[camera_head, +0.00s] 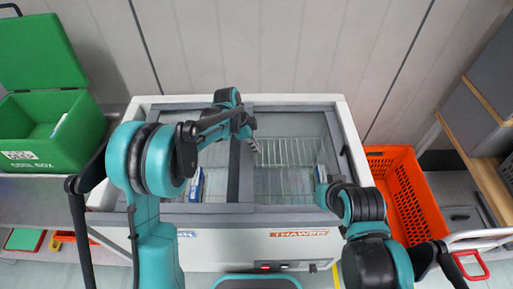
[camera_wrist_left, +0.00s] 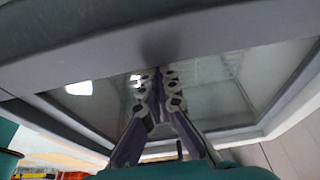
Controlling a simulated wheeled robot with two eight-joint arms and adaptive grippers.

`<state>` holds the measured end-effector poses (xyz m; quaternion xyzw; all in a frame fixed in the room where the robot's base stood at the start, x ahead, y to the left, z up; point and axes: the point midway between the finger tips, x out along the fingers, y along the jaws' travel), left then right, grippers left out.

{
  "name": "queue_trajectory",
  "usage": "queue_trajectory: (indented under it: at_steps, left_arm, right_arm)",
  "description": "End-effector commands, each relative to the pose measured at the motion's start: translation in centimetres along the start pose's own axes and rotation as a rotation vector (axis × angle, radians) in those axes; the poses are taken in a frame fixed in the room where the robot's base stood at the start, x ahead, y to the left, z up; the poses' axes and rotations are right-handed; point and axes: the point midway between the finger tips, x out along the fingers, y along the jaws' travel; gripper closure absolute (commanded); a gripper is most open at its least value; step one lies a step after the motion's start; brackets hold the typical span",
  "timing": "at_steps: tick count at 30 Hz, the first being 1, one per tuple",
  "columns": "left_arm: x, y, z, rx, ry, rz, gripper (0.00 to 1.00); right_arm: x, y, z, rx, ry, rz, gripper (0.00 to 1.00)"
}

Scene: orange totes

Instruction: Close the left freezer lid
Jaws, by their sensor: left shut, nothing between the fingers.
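The chest freezer (camera_head: 290,239) stands in front of me, with glass and dark frames across its top. A dark frame bar (camera_head: 234,192) runs front to back near the middle. The left freezer lid cannot be told apart clearly, as my left arm covers much of that side. My left gripper (camera_head: 254,142) is over the freezer, right of the bar. In the left wrist view its fingers (camera_wrist_left: 158,76) are together and empty, close to a grey frame edge (camera_wrist_left: 100,50) and glass; contact cannot be told. My right gripper (camera_head: 322,184) is at the freezer's front right, its fingers unclear.
A wire basket (camera_head: 290,152) shows inside the freezer's right half. A green cool box (camera_head: 50,140) with its lid up stands at left. An orange tote (camera_head: 405,190) is right of the freezer. A wooden-edged shelf (camera_head: 470,160) is at far right. The wall is close behind.

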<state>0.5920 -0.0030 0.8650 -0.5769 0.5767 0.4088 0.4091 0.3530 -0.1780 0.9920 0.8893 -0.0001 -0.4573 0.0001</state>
Motion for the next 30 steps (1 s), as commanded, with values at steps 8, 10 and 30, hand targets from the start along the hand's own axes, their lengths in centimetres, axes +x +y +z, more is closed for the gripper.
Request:
queue_trajectory:
  at_steps: [8,10,30]
  left_arm:
    - [-1.5,-0.1,4.1,-0.005,-0.002,-0.001,1.00]
    - [-1.8,-0.1,5.1,-0.004,-0.002,-0.001,1.00]
    - [-1.3,0.0,4.0,-0.001,-0.003,-0.001,1.00]
  right_arm:
    - [-0.2,0.0,-0.2,0.000,0.000,0.000,1.00]
    - [-0.3,0.0,-0.2,0.000,0.000,0.000,1.00]
    - [-0.2,0.0,-0.1,0.000,0.000,0.000,1.00]
